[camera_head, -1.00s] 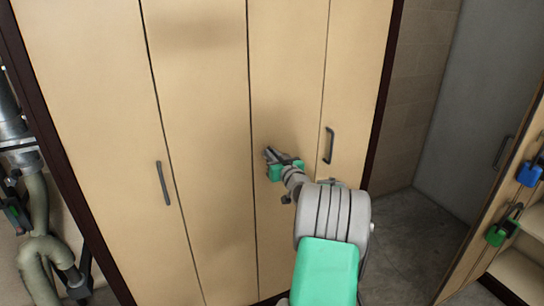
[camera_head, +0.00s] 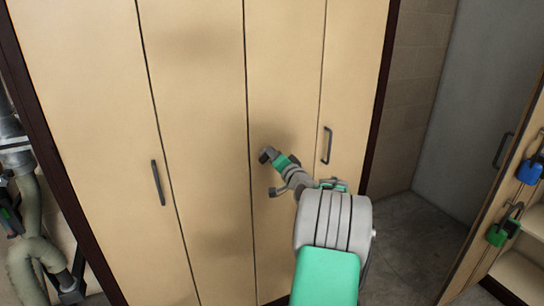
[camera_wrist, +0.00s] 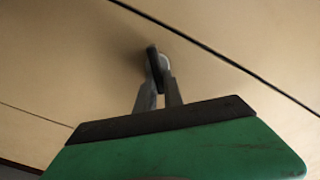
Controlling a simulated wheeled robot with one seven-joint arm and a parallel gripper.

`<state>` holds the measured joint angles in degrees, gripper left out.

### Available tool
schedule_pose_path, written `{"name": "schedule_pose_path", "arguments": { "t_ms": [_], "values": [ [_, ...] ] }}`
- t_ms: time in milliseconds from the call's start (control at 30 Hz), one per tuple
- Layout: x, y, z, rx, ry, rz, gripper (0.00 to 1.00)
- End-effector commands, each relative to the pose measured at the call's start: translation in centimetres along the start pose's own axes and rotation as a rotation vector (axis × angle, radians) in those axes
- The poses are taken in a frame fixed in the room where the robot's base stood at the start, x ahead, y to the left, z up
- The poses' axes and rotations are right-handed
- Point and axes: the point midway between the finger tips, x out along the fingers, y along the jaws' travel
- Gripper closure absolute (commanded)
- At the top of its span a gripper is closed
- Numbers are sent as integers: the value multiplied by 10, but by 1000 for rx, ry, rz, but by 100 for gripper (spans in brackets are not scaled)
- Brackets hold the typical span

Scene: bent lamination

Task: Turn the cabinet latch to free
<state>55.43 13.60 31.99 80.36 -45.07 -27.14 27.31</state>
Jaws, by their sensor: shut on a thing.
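The cabinet latch (camera_wrist: 152,62) is a small dark piece on the tan cabinet door, close to a door seam in the wrist view. My gripper (camera_wrist: 161,76) is shut on it, with its grey fingers close together at the door face. In the head view my gripper (camera_head: 270,157) is at the door just right of the middle seam, its green body tilted. The fingers hide much of the latch, so its exact angle is hard to tell.
The tall tan cabinet (camera_head: 195,120) has a dark bar handle (camera_head: 158,182) at left and another handle (camera_head: 327,145) right of my gripper. An open door at right carries a blue padlock (camera_head: 530,172) and a green padlock (camera_head: 497,235). Pipes (camera_head: 35,215) stand at left.

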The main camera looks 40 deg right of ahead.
Motion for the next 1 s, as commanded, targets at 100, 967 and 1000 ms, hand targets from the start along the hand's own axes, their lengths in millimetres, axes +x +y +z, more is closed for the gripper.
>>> {"name": "schedule_pose_path", "arguments": {
  "t_ms": [100,967,1000],
  "values": [
    [0,3,0,111,0,2,100],
    [0,11,3,665,1,0,100],
    [0,11,3,671,1,0,100]
  ]
}}
